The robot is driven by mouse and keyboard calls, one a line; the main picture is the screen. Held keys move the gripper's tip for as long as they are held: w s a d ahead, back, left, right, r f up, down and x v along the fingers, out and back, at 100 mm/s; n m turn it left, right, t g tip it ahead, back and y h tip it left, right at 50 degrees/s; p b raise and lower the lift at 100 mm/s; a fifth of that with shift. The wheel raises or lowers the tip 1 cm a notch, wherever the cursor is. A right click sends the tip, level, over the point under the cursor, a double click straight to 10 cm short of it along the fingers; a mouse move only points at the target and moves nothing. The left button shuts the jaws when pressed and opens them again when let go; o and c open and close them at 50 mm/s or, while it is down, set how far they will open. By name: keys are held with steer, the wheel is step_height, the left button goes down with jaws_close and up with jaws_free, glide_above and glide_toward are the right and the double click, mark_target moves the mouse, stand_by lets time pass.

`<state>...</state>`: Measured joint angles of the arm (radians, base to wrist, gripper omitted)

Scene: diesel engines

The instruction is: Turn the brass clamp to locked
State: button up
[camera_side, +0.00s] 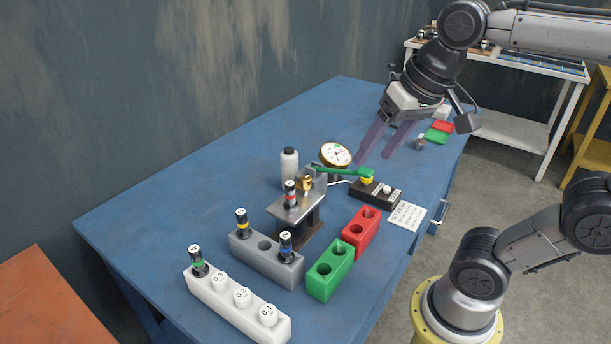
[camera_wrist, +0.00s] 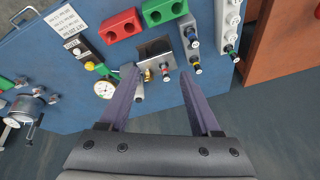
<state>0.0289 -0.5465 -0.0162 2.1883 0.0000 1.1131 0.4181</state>
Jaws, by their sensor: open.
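The small brass clamp (camera_side: 306,184) sits on the metal fixture (camera_side: 297,207) near the middle of the blue table. A cylinder with a red band (camera_side: 290,195) stands upright on the fixture beside it. In the wrist view the clamp (camera_wrist: 148,76) shows small, just right of the left finger; its lever position is too small to tell. My gripper (camera_side: 372,160) is open and empty, raised above the table, behind and to the right of the clamp in the side view. Its fingers (camera_wrist: 158,76) are wide apart in the wrist view. Nothing is between them at close range.
Grey (camera_side: 266,262), green (camera_side: 330,270), red (camera_side: 361,232) and white (camera_side: 235,304) holders stand in front. The table's far left is clear.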

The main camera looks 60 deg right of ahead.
steer(key=w+d+r+m+g, duration=0.2)
steer(key=w+r+m, duration=0.1)
steer(key=w, duration=0.5)
steer(key=m+g, duration=0.3)
glide_above(306, 178)
step_height(306, 178, down, 9)
step_height(306, 178, down, 13)
steer(key=shift+r, duration=0.2)
jaws_close()
